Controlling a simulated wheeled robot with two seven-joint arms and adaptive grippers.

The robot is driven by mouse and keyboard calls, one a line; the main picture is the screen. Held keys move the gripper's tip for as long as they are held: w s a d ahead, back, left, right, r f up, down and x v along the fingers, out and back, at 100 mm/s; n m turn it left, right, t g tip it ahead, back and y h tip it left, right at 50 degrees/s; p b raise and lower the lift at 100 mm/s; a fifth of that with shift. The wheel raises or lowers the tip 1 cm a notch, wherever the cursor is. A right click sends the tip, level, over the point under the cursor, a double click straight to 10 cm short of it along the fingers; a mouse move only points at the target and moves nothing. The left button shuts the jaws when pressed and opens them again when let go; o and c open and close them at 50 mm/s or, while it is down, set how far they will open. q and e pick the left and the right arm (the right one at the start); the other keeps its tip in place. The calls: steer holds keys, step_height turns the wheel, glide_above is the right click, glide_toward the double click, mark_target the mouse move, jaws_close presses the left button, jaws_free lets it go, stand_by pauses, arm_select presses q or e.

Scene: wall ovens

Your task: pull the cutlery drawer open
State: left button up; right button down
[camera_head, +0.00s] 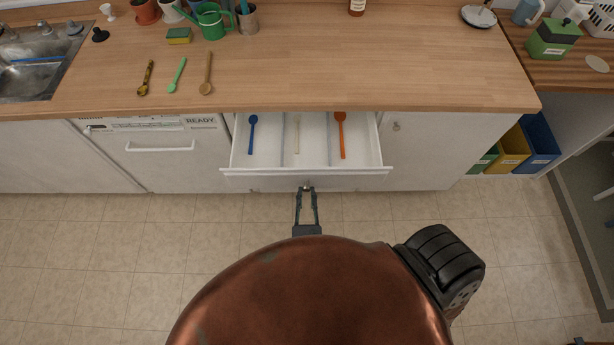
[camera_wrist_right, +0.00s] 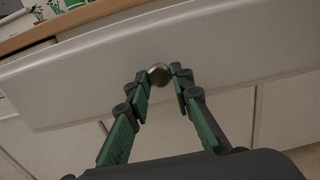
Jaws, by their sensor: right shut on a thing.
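The white cutlery drawer (camera_head: 308,171) stands open under the wooden counter in the head view. Inside, divided compartments hold a blue spoon (camera_head: 252,134), a pale spoon (camera_head: 297,134) and an orange-red spoon (camera_head: 342,135). The drawer's round metal knob (camera_wrist_right: 159,75) is at the middle of its front in the right wrist view. My right gripper (camera_head: 307,190) is at the drawer front, its two fingers shut on the knob from either side. The wrist view also shows the right gripper (camera_wrist_right: 161,82) around the knob. My left gripper is not in view.
The counter (camera_head: 300,70) above carries several spoons, a sponge (camera_head: 179,36) and a green watering can (camera_head: 210,20). A dishwasher (camera_head: 158,155) is left of the drawer, a closed cabinet (camera_head: 430,150) right of it. Coloured bins (camera_head: 537,143) stand farther right. The tiled floor in front is clear.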

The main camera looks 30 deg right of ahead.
steer(key=shift+p+v, duration=0.3)
steer(key=shift+v, duration=2.15)
steer(key=c, duration=1.7)
jaws_free()
steer(key=shift+r, duration=0.1)
step_height(320, 180, up, 10)
steer(key=shift+f, duration=0.1)
